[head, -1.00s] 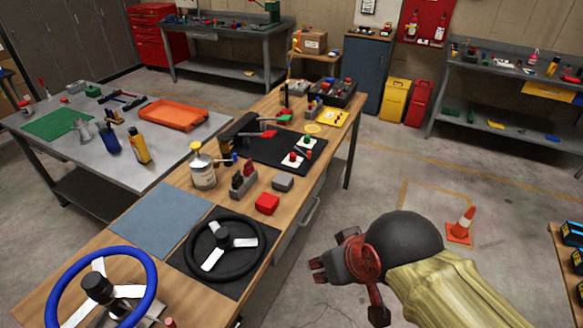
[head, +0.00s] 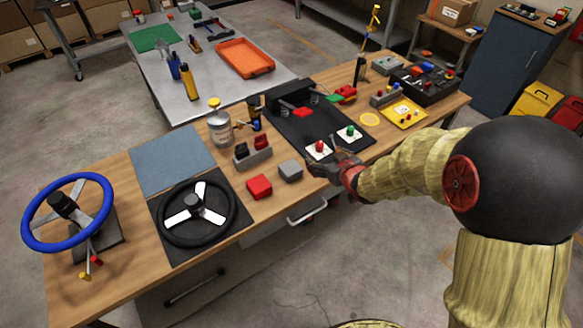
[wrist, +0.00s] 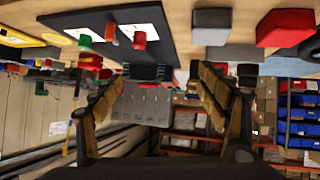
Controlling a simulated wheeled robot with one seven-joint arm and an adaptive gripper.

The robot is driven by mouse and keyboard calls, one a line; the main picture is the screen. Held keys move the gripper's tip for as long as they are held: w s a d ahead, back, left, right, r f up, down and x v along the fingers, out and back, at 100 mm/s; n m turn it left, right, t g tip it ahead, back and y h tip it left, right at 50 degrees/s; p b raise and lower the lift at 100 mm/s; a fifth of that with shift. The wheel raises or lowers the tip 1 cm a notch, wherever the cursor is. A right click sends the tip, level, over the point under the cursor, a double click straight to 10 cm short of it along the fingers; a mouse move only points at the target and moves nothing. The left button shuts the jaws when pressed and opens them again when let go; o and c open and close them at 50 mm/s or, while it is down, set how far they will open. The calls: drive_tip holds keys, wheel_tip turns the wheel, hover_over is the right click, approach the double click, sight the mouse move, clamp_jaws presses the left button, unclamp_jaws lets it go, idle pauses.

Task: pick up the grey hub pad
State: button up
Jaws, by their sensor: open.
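The grey hub pad (head: 290,171) is a small grey block with rounded edges on the wooden bench, near its front edge and just right of a red block (head: 259,186). In the wrist view, which looks upside down, the pad (wrist: 212,27) is at the top, right of centre. My gripper (head: 322,176) is at the bench's front edge, just right of the pad and apart from it. In the wrist view its two fingers (wrist: 160,88) are spread wide with nothing between them.
A black mat (head: 318,123) with red and green knobs on white plates lies behind my gripper. A grey holder (head: 252,156) with red and dark pieces stands behind the pad. A black steering wheel (head: 197,212) lies left. A drawer handle (head: 307,210) juts out below.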

sight(292, 168)
drive_tip(key=a+f+y, duration=0.1)
drive_tip(key=a+f, duration=0.1)
drive_tip(key=a+f+n+y, duration=0.1)
drive_tip(key=a+f, duration=0.1)
drive_tip(key=f, duration=0.1)
drive_tip(key=s+a+f+y, duration=0.1)
drive_tip(key=a+f, duration=0.2)
drive_tip(key=shift+y, duration=0.3)
drive_tip(key=shift+w+a+f, duration=0.1)
drive_tip(key=shift+a+f, duration=0.1)
drive_tip(key=shift+a, duration=0.05)
drive_tip(key=shift+x, duration=0.9)
drive_tip(key=shift+r+b+x, duration=0.2)
drive_tip(key=shift+b+x, duration=0.45)
drive_tip(key=shift+x, duration=2.15)
drive_tip(key=shift+w, duration=0.15)
drive_tip(key=shift+c, duration=0.6)
drive_tip(key=c, duration=1.1)
drive_tip(key=shift+c, duration=0.2)
